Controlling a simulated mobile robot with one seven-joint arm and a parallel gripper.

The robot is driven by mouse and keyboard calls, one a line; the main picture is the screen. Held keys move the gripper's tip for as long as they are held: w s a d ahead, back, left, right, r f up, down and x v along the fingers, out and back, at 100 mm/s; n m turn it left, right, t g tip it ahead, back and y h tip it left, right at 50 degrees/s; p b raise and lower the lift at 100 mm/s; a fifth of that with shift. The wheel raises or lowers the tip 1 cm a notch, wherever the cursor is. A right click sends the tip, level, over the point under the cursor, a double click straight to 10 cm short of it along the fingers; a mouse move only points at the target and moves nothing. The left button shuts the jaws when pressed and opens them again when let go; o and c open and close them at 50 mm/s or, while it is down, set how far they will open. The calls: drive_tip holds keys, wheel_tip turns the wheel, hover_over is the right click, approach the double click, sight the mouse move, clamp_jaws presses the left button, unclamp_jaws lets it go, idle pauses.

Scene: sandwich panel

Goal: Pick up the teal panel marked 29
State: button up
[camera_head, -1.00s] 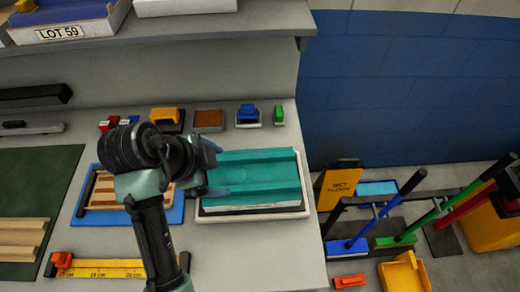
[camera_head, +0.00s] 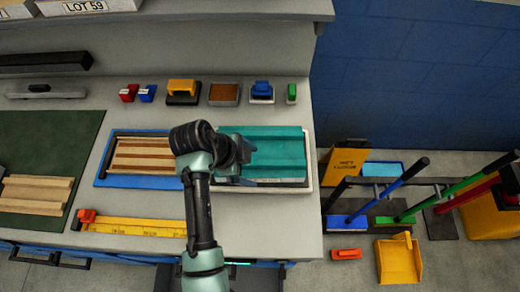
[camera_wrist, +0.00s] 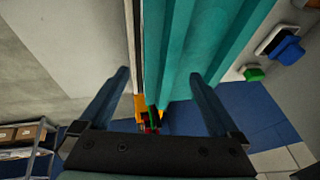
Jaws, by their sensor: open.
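The teal panel (camera_head: 270,150) is ribbed and lies in a shallow white tray (camera_head: 309,182) at the right of the bench top. My gripper (camera_head: 240,160) is at the panel's left end in the head view, and my arm hides part of that end. In the wrist view the panel (camera_wrist: 195,45) runs between and beyond the two fingers of the gripper (camera_wrist: 160,95). The fingers are wide apart, and I see no clear contact with the panel. A pale label strip shows on the panel's front edge, but its marking is too small to read.
A blue tray (camera_head: 130,181) with wooden slats lies left of the panel. A yellow ruler (camera_head: 140,226) lies in front. Small blocks, including a blue one (camera_head: 262,89) and a green one (camera_head: 292,92), line the back. The bench's right edge is close to the white tray.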

sight(259, 170)
drive_tip(key=shift+x, duration=1.65)
drive_tip(key=shift+s, duration=0.1)
clamp_jaws()
